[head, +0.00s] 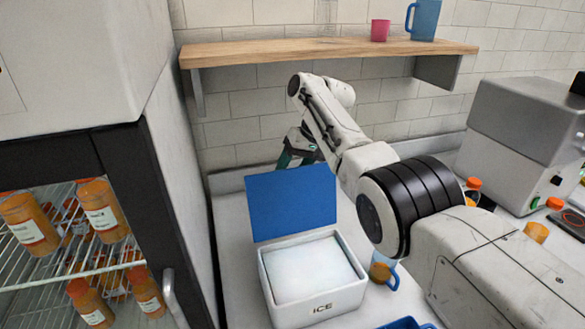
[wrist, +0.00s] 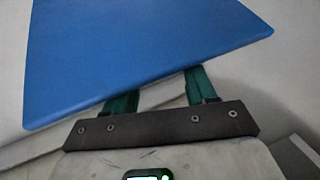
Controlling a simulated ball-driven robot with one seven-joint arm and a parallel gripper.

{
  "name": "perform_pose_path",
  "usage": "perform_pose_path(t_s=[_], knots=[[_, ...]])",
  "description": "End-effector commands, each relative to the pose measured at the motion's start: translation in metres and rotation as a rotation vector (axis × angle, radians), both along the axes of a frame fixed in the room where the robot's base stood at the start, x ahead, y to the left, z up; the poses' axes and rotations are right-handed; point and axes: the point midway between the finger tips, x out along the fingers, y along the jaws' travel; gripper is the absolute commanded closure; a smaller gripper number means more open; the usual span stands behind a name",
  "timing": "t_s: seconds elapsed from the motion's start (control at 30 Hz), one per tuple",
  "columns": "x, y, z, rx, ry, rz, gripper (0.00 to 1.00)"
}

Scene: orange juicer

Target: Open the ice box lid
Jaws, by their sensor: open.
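The white ice box (head: 315,300), marked ICE, stands on the counter. Its blue lid (head: 292,203) is raised and stands roughly upright at the back of the box, showing the pale contents (head: 312,268). My gripper (head: 297,155) is behind the lid's upper edge, its lower part hidden by the lid. In the wrist view the lid (wrist: 140,50) fills the upper middle. The two green fingers of my gripper (wrist: 164,92) are spread apart, with nothing seen between them, and their tips are hidden by the lid. I cannot tell whether they touch it.
A wooden shelf (head: 300,50) with a pink cup (head: 380,30) and a blue pitcher (head: 425,18) hangs above. A mug (head: 381,269) stands right of the box. A grey machine (head: 520,135) is at right. A fridge with juice bottles (head: 102,210) is at left.

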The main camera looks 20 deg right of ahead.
Motion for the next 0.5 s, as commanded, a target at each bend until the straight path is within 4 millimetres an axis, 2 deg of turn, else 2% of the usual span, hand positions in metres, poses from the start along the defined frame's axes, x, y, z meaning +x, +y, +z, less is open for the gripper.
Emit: perform_pose_path(t_s=[0.27,0.5], knots=[[-0.001,-0.003,0.009,0.002,-0.001,0.001,0.44],[-0.008,-0.019,0.045,0.001,-0.004,0.001,0.44]])
